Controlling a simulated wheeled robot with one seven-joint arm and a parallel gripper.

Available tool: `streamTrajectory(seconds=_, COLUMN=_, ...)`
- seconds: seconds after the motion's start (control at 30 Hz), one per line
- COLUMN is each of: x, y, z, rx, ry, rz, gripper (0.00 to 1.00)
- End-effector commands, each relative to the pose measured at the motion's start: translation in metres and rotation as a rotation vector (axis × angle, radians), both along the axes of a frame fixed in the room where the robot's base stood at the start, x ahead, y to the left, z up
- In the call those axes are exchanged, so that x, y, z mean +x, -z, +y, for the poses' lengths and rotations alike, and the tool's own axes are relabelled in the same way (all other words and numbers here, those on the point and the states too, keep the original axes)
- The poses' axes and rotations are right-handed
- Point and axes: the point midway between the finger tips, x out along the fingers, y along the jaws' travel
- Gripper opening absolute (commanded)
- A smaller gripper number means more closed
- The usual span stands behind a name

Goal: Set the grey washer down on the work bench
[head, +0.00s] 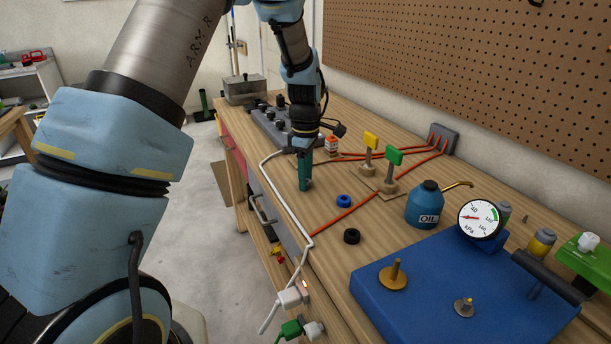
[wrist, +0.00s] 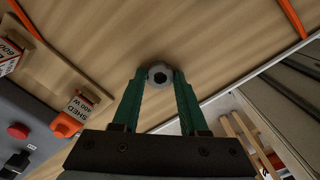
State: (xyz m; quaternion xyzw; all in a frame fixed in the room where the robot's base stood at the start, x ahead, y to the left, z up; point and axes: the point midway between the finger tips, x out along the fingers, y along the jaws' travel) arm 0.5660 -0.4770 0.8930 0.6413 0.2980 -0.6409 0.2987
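My gripper (head: 305,186) points down over the wooden work bench (head: 322,262), near its front edge and left of the blue ring. In the wrist view its green fingers (wrist: 159,76) are closed on the small round grey washer (wrist: 159,71), which sits between the fingertips with its dark hole showing. Bench wood lies just behind the washer. I cannot tell whether the washer touches the bench top. In the head view the fingers hide the washer.
A blue ring (head: 343,201) and a black ring (head: 351,236) lie to the right. Yellow (head: 370,140) and green (head: 393,157) tagged valves, red cables, an oil can (head: 425,206) and a blue gauge plate (head: 440,290) stand farther right. A grey control box (head: 272,122) is behind.

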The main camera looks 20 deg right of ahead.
Motion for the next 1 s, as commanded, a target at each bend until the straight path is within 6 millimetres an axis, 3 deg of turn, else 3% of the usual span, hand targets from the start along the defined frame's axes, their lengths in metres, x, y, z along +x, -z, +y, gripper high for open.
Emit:
streamTrajectory(seconds=0.17, x=0.0, y=0.0, z=0.0, rx=0.001, ry=0.0, rz=0.001, gripper=0.65)
streamTrajectory(seconds=0.53, x=0.0, y=-0.009, z=-0.001, rx=-0.001, ry=0.001, rz=-0.002, gripper=0.65)
streamTrajectory(seconds=1.0, x=0.0, y=-0.099, z=-0.001, rx=-0.002, ry=0.001, rz=-0.002, gripper=0.65)
